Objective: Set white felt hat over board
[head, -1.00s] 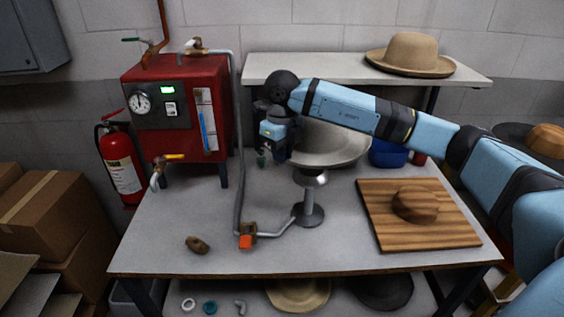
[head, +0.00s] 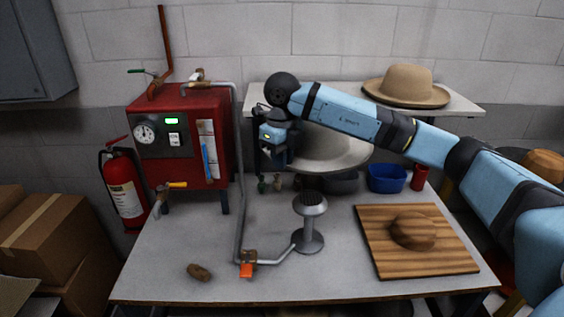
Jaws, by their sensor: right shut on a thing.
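The white felt hat (head: 335,152) hangs above the back middle of the table, brim facing forward, partly hidden by my right arm. My right gripper (head: 275,152) is at the hat's left edge and is shut on it; its fingertips are mostly hidden. The wooden board (head: 440,265) lies on the right of the table, with a rounded wooden hat block (head: 414,231) on it. The hat is behind and to the left of the board, apart from it. My left gripper is not in view.
A steamer stand (head: 309,240) with a round perforated top stands mid-table, joined to a grey pipe. A red boiler (head: 185,140) is at left. A blue bin (head: 387,178) and red can (head: 418,176) stand behind the board. A tan hat (head: 406,85) rests on the back shelf.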

